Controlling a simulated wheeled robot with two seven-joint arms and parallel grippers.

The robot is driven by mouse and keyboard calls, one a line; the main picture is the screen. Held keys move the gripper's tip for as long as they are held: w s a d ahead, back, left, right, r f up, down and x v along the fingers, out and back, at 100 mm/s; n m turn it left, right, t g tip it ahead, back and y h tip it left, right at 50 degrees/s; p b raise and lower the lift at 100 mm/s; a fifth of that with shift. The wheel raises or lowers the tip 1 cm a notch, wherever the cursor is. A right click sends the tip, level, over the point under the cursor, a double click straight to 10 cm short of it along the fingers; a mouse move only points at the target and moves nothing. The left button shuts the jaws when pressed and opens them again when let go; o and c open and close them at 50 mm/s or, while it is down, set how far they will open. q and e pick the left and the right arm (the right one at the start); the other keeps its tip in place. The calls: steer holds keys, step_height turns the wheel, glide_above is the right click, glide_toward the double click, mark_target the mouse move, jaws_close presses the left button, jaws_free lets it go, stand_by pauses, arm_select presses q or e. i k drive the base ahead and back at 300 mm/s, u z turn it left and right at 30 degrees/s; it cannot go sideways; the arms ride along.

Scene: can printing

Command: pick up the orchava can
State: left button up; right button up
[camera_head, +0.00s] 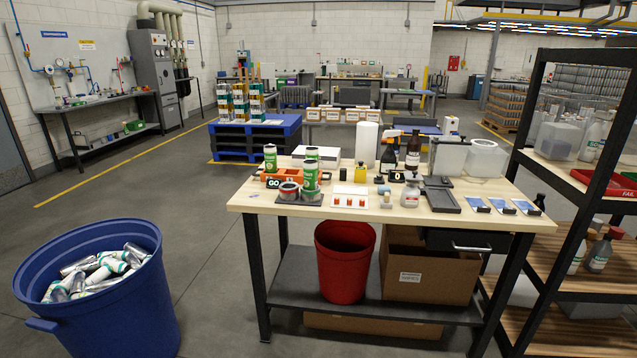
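Several cans stand on the left part of the wooden-topped table (420,219). A green and white can (270,158) stands at the far left, by an orange holder (258,186). A second green and white can (310,176) stands right of it on a dark fixture with a round red and silver part (289,190). A third green-topped can (312,153) shows behind the second and is partly hidden by it. The print is too small to read, so I cannot tell which is the orchava can. Neither of my grippers is in view.
A blue bin (95,310) full of cans stands at the front left. A shelf rack (540,215) stands close on the right. Bottles, a paper roll (366,143) and trays crowd the table's back and right. The floor between bin and table is clear.

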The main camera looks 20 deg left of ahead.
mark_target(309, 166)
steer(key=z, duration=0.5)
steer(key=i, duration=1.75)
steer(key=u, duration=0.45)
